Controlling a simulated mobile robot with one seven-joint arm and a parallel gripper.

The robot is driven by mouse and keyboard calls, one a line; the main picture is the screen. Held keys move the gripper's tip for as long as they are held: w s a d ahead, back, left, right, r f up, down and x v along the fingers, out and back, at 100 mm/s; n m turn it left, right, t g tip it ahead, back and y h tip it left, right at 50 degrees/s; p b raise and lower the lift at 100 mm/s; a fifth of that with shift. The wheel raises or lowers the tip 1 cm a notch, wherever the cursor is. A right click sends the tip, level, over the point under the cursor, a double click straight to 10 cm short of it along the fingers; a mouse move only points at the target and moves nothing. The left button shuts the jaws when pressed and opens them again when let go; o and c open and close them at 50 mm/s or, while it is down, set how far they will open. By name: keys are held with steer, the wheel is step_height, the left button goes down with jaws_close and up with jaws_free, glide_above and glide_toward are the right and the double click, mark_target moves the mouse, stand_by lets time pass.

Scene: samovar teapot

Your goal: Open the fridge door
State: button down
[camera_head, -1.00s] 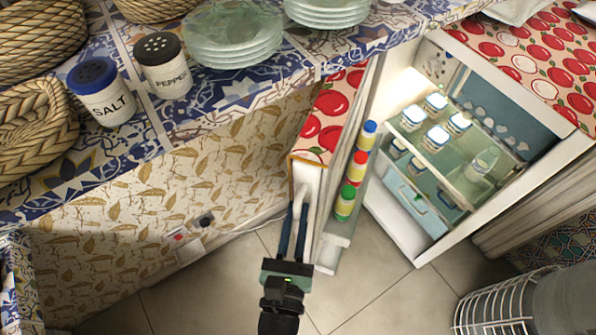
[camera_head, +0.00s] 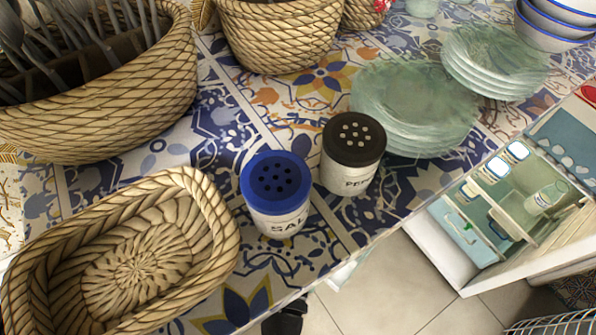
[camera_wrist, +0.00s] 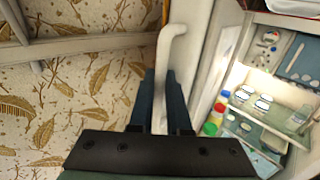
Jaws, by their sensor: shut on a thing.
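In the wrist view the white fridge door (camera_wrist: 201,55) stands swung open, with its edge and white bar handle (camera_wrist: 170,45) towards me. My gripper (camera_wrist: 163,88) is shut on the handle, with a dark finger on each side of it. The lit fridge interior (camera_wrist: 265,85) shows to the right of the door. In the head view the open fridge (camera_head: 440,240) is at the lower right. The counter hides nearly all of the door and my gripper there; only a dark part of my arm shows at the bottom edge.
The patterned counter (camera_head: 230,150) lies above the door, carrying a salt shaker (camera_head: 276,195), a pepper shaker (camera_head: 352,155), glass plates (camera_head: 415,105) and baskets (camera_head: 130,260). A leaf-patterned wall (camera_wrist: 60,100) is left of the handle. Coloured-capped bottles (camera_wrist: 215,118) stand in the door.

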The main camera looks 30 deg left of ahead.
steer(key=shift+w+a, duration=0.1)
steer(key=shift+a, duration=0.25)
steer(key=c, duration=1.2)
jaws_free()
steer(key=shift+o, duration=0.2)
steer(key=shift+d, duration=0.1)
steer(key=b+v, duration=0.2)
steer(key=v, duration=1.1)
